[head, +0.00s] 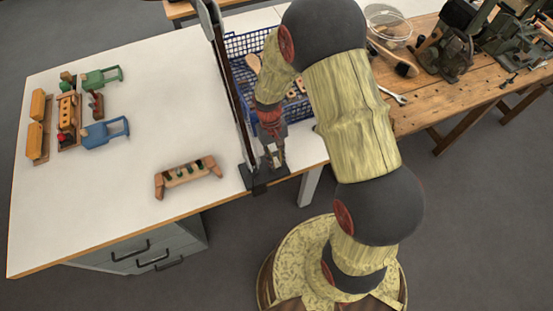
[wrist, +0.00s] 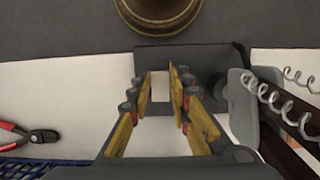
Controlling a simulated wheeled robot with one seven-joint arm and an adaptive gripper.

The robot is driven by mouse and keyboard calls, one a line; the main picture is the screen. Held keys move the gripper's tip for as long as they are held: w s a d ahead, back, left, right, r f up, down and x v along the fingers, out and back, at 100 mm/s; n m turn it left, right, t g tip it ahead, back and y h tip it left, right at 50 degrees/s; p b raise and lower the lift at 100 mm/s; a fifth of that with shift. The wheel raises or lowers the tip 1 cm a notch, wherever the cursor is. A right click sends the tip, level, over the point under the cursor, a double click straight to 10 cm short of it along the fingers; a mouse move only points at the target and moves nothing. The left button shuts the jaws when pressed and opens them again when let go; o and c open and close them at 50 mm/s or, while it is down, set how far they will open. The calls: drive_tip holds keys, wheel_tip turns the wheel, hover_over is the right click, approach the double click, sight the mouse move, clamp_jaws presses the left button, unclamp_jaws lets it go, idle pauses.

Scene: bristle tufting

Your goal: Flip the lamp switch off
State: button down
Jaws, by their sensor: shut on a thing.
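The lamp stands at the front edge of the white table, with its dark arm (head: 228,80) rising from a black base (head: 258,186). In the wrist view the base (wrist: 215,58) lies under my fingertips, and the lamp's springs (wrist: 285,105) show at the right. My gripper (head: 272,158) is low over the base, beside the arm. In the wrist view my gripper's yellow fingers (wrist: 165,85) are close together around a small pale piece, which appears to be the lamp switch (wrist: 160,86). Its on or off position cannot be told.
A blue basket (head: 250,44) stands behind my gripper. A wooden rack (head: 187,174) lies to the left. Red-handled pliers (wrist: 28,136) show in the wrist view. A wooden workbench (head: 440,95) with tools is at the right. The middle of the white table (head: 150,120) is clear.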

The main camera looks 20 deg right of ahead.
drive_tip(key=c, duration=1.6)
unclamp_jaws()
drive_tip(key=shift+c, duration=0.2)
drive_tip(key=shift+r, duration=0.1)
drive_tip(key=v, duration=1.1)
drive_tip(key=shift+r, duration=0.4)
drive_tip(key=shift+w, duration=0.2)
wheel_tip(320, 180, up, 25)
drive_tip(key=t, duration=0.9)
hover_over(276, 162)
drive_tip(key=s, duration=1.4)
drive_tip(key=shift+s, duration=0.1)
